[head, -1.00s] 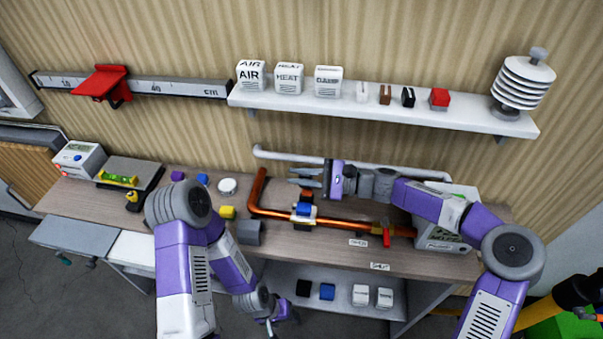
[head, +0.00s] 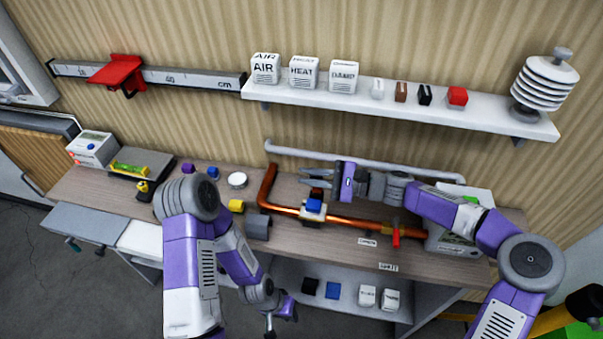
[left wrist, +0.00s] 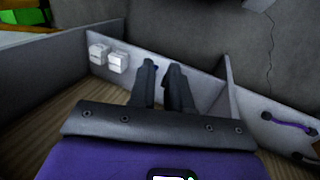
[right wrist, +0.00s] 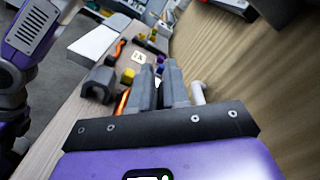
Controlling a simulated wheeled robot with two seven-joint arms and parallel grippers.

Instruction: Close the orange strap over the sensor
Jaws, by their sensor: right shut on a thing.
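The sensor (head: 313,205), a small block with a blue top, sits on the copper pipe (head: 272,207) on the bench. My right gripper (head: 312,178) is just behind the sensor, fingers pointing left. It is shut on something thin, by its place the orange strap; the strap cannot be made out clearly. The right gripper's fingers (right wrist: 160,82) fill the middle of the right wrist view and hide what they hold. My left gripper (left wrist: 161,72) is empty, fingers slightly apart, low in front of the bench.
A red valve handle (head: 396,233) stands on the pipe right of the sensor. A grey block (head: 258,226) and a yellow block (head: 236,206) lie to the left. A white pipe (head: 330,154) runs behind. A wall shelf (head: 400,109) holds several blocks.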

